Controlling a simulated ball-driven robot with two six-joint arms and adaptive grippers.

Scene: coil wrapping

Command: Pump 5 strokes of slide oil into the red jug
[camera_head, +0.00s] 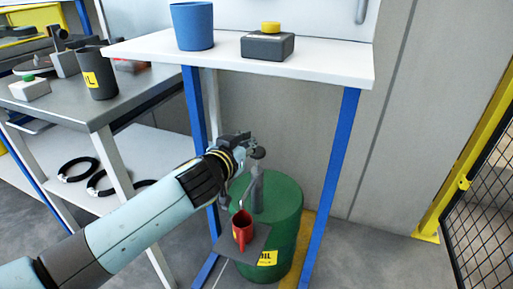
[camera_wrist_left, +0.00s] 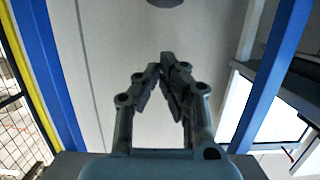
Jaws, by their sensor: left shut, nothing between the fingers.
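The red jug (camera_head: 242,231) stands upright on a dark square plate (camera_head: 250,252) at the front of the green oil drum (camera_head: 285,207), which has a yellow label. A grey hand pump (camera_head: 257,186) rises from the drum top, with a dark knob (camera_head: 259,153) and a thin spout reaching down toward the jug. My left gripper (camera_head: 244,141) is beside and slightly above the knob; contact cannot be made out. In the left wrist view the gripper fingers (camera_wrist_left: 165,65) are closed together and empty. A dark round thing shows at that view's top edge. The jug's inside is hidden.
A white table (camera_head: 335,68) with blue legs stands over the drum, holding a blue bin (camera_head: 192,27) and a dark box (camera_head: 267,46) with a yellow top. A grey workbench (camera_head: 75,108) is at left. A yellow-framed mesh fence (camera_head: 485,185) is at right.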

